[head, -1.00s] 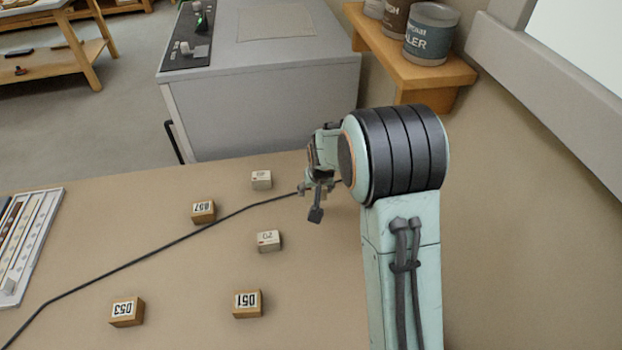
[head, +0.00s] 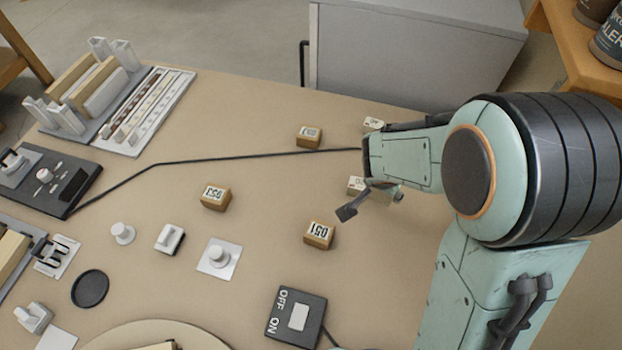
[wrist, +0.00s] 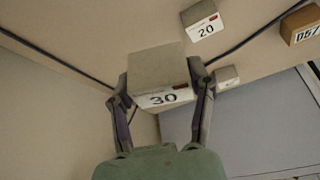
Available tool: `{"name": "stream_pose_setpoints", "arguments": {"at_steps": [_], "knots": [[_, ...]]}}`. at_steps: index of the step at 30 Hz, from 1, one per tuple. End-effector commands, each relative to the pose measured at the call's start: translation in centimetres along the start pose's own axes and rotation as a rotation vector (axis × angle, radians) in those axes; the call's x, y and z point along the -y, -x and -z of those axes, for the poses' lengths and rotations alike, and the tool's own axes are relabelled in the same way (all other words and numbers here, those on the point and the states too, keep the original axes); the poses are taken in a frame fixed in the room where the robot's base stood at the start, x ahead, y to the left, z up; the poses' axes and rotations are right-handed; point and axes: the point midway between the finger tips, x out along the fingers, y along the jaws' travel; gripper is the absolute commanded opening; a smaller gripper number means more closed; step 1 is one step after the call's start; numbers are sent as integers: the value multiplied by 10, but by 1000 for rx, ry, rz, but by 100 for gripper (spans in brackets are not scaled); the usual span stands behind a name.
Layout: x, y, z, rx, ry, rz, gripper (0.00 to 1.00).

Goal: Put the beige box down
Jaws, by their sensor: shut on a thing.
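My gripper (wrist: 159,76) is shut on a beige box (wrist: 158,68) marked 30 in the wrist view, with one finger on each side of it. In the head view my gripper (head: 370,204) is above the right part of the bench, and the held box is hidden or cannot be made out there. I cannot tell how high the box is above the bench.
Beige box 20 (head: 356,185) stands close by the gripper, with another beige box (head: 373,124) behind it. Wooden blocks 057 (head: 309,137), 053 (head: 215,197) and 051 (head: 319,235) stand around. A black cable (head: 240,158) crosses the bench; bare bench lies between.

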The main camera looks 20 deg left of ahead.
Motion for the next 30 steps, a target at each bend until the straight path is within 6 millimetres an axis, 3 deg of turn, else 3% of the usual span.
{"name": "stream_pose_setpoints", "arguments": {"at_steps": [3,6,12,22,27,30], "knots": [[31,21,-35,-2,120,53,14],[52,34,-56,-2,215,92,14],[78,42,-70,0,293,123,14],[141,-15,-34,0,298,124,14],[162,-54,-28,1,298,123,14],[170,-68,-26,0,297,124,14]]}}
